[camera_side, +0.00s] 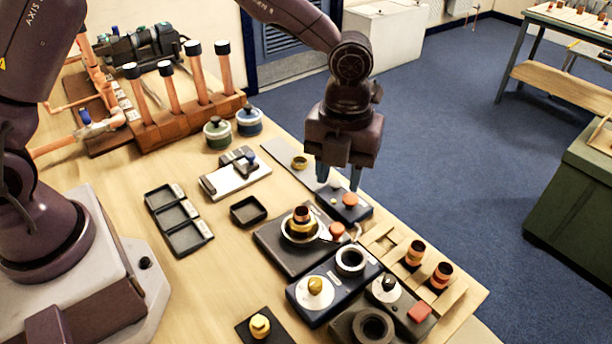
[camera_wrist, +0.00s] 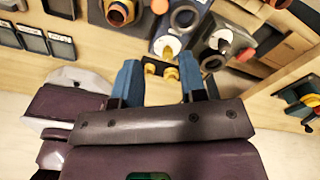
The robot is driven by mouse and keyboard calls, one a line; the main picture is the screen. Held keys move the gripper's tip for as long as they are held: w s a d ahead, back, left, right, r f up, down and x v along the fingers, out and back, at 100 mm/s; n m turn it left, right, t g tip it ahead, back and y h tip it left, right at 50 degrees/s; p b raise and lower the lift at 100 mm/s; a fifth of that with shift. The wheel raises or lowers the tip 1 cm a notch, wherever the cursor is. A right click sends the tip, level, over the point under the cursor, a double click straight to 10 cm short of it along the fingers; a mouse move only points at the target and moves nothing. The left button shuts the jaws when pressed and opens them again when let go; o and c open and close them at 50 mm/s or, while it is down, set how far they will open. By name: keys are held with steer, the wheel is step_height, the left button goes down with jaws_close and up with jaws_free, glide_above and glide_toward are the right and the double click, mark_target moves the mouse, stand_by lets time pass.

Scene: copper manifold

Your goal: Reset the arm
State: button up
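My gripper (camera_side: 338,176) hangs from my raised arm with its fingers pointing down, above the right-hand side of the wooden bench (camera_side: 222,278). Its two blue-tipped fingers are spread apart, and I see nothing held between them. In the wrist view my gripper (camera_wrist: 160,78) also shows both fingers apart. Behind that gap, small brass pieces (camera_wrist: 160,70) lie on a dark block; they look below the fingers, not gripped. In the side view the gripper is close above the dark block with an orange button (camera_side: 350,200); the exact height gap is hard to tell.
A dark fixture holds a copper and brass fitting (camera_side: 301,222). Copper fittings (camera_side: 414,254) stand in a wooden rack at right. Black trays (camera_side: 180,218) lie left of centre. Tall copper pipes (camera_side: 197,72) rise at the back. Green and blue pots (camera_side: 217,132) stand nearby.

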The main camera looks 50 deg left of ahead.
steer(key=s+a+r+n+t, duration=0.3)
steer(key=s+a+r+n, duration=0.5)
steer(key=n, duration=0.6)
steer(key=s+a+r+n+t, duration=0.2)
steer(key=s+a+r+n, duration=0.6)
steer(key=s+n, duration=0.3)
steer(key=n, duration=0.4)
steer(key=shift+r+n+t, duration=0.3)
steer(key=shift+r+t, duration=0.1)
